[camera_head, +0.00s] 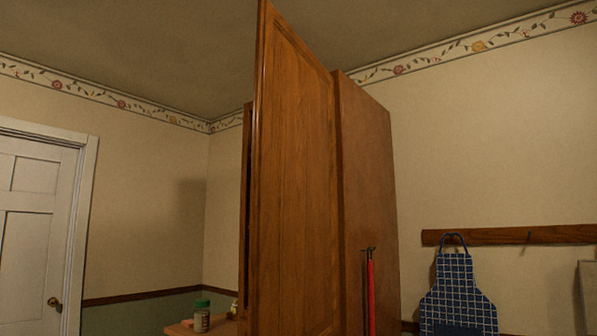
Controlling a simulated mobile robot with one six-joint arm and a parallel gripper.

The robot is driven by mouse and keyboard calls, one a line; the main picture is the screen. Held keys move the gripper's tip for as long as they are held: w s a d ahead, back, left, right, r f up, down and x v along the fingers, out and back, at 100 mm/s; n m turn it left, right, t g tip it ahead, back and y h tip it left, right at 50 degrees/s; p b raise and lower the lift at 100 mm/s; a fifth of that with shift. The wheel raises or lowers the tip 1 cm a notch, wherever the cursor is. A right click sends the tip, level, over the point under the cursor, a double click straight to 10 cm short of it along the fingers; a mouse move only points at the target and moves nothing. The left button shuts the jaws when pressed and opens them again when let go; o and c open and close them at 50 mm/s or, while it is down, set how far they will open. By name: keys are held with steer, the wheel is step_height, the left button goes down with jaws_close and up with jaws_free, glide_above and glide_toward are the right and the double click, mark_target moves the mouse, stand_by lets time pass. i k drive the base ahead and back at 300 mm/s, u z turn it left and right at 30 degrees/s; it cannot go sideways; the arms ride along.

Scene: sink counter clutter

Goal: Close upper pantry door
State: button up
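The upper pantry door (295,185) is a tall brown wooden panel in the middle of the view. It stands open, swung out from the pantry cabinet (367,180) and towards me. The cabinet's plain side shows to the right of the door. A narrow dark gap and a strip of the cabinet's front show left of the door's edge. The inside of the pantry is mostly hidden behind the door. No handle on the door is clearly visible. My gripper is not in view.
A red item (371,295) hangs on the cabinet's side. A blue checked apron (457,295) hangs from a wooden rail (500,236) on the right wall. A jar (202,318) stands on a surface at the lower left. A white room door (35,230) is at far left.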

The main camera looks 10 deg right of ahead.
mark_target(294, 282)
steer(key=z, duration=0.2)
steer(key=i, duration=1)
steer(key=u, duration=0.1)
